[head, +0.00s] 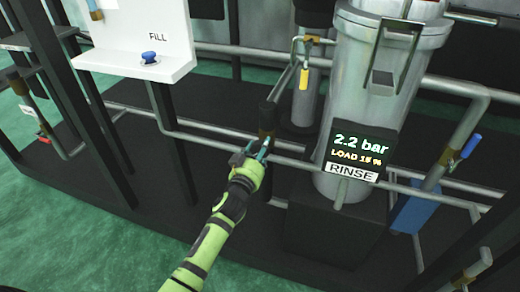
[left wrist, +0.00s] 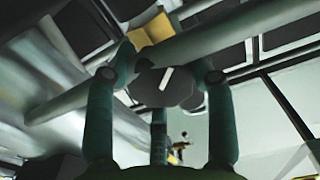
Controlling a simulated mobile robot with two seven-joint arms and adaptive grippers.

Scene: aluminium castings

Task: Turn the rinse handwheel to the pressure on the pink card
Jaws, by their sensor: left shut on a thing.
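The display (head: 356,151) on the rinse filter housing reads 2.2 bar and LOAD 15 %, with a RINSE label (head: 352,173) under it. My left gripper (head: 260,152) is at the pipe left of this display, below a dark valve body with a brass part (head: 267,118). In the left wrist view its green fingers (left wrist: 160,85) close around a dark round handwheel (left wrist: 166,88) with a white pointer line, tilted slightly right of upright. The head view hides the handwheel behind the gripper. I see no pink card. My right gripper is not in view.
A large grey cylinder (head: 376,65) stands behind the display. A white FILL panel (head: 135,38) with a blue knob (head: 149,57) is at upper left. Pipes and valves with yellow (head: 304,79) and blue (head: 471,146) levers surround the gripper. Green floor (head: 60,220) is clear at lower left.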

